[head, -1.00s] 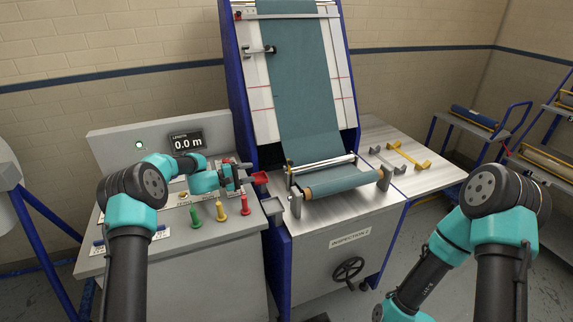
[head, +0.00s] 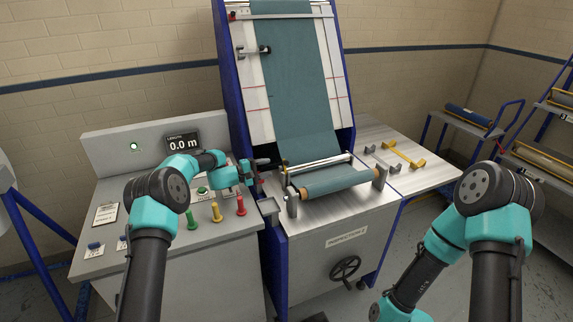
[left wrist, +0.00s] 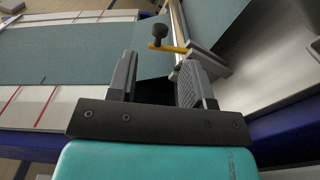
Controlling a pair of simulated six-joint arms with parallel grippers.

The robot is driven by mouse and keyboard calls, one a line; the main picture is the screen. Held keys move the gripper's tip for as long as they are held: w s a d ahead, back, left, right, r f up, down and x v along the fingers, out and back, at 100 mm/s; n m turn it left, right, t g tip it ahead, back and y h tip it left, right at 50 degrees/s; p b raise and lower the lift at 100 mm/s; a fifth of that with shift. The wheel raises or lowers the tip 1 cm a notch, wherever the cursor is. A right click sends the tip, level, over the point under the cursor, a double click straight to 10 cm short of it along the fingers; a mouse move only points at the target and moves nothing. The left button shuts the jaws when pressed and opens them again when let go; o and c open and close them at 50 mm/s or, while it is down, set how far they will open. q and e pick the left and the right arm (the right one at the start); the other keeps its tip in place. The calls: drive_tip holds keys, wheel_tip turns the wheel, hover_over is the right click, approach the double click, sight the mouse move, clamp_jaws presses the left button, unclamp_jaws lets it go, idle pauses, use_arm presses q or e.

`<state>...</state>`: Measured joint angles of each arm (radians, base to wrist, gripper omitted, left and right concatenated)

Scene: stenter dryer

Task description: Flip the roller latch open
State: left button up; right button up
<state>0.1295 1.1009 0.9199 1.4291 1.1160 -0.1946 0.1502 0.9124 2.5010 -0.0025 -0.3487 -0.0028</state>
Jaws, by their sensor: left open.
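A small latch lever, yellow with a black knob (left wrist: 158,32), shows in the left wrist view beside the end of the metal bar. I take it to be the roller latch; in the head view I cannot make it out clearly. My left gripper (head: 262,172) is at the left side of the inspection machine, near the roller's left end. It also shows in the left wrist view (left wrist: 158,72), open and empty. The knob lies beyond its fingertips, apart from them. The teal fabric roll (head: 338,181) rests at the machine's front. My right gripper is out of view.
The control panel (head: 160,240) has green, yellow and red levers (head: 216,212) close below my left arm. A side table (head: 430,172) at the right carries a yellow handle (head: 404,155) and grey brackets. A handwheel (head: 345,268) is on the machine's front.

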sight(284, 164)
use_arm(q)
drive_tip(key=x, duration=0.9)
clamp_jaws()
